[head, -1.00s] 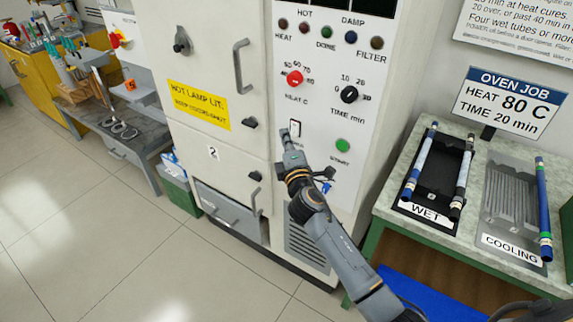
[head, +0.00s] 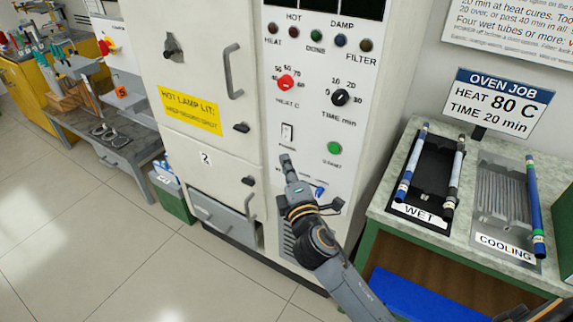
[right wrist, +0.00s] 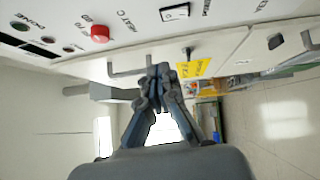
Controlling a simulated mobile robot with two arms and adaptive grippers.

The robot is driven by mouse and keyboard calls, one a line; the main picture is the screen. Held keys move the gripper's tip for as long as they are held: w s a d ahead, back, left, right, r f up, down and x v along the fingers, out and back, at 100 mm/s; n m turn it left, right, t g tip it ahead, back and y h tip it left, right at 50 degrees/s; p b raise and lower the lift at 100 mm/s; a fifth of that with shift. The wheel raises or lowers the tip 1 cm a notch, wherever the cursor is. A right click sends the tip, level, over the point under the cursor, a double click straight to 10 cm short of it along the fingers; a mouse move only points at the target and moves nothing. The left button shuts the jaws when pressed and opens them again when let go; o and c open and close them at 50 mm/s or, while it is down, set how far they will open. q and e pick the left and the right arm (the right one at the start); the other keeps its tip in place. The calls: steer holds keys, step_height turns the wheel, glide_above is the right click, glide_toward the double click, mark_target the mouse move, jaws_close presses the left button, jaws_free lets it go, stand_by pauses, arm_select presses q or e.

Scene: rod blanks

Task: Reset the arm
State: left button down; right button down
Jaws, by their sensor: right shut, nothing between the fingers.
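My right gripper (head: 287,163) is shut and empty in the head view, in front of the oven's control panel, just below the rocker switch (head: 287,132). It looks apart from the switch. In the right wrist view, the closed fingers (right wrist: 158,75) point along the oven front, and the switch (right wrist: 175,12) and red heat knob (right wrist: 100,33) lie beyond them. In the head view the panel has the red heat knob (head: 286,83), black time knob (head: 340,97) and green start button (head: 334,148). My left gripper is not in view.
The oven's doors are closed, with a yellow label (head: 190,110). At right, a bench (head: 375,205) holds a wet tray (head: 431,172) and a cooling tray (head: 503,185) with rods. A sign (head: 500,103) stands behind. Floor at left (head: 90,240) is clear.

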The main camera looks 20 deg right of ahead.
steer(key=s+f+m+g+y, duration=0.1)
steer(key=s+f+m+g, duration=0.15)
steer(key=f, duration=0.95)
steer(key=s+f+m+g, duration=0.1)
steer(key=f+g, duration=0.2)
steer(key=f, duration=1)
steer(key=s+d+f+m+g+y, duration=0.1)
steer(key=s+f+g, duration=0.1)
steer(key=s+f, duration=0.45)
steer(key=s+f+m+g, duration=0.2)
steer(key=s+f, duration=0.1)
steer(key=f, duration=0.7)
steer(key=s+f+m+g, duration=0.2)
steer(key=s+f, duration=0.4)
steer(key=s, duration=0.6)
steer(key=s+d+f+m+g, duration=0.1)
steer(key=s+f+m+g, duration=0.2)
steer(key=s+f, duration=0.4)
steer(key=s+f+m+g, duration=0.3)
steer(key=s+f, duration=0.4)
steer(key=s, duration=1.1)
steer(key=shift+s+d+m, duration=0.2)
steer(key=shift+d+m, duration=0.15)
steer(key=shift+d, duration=0.05)
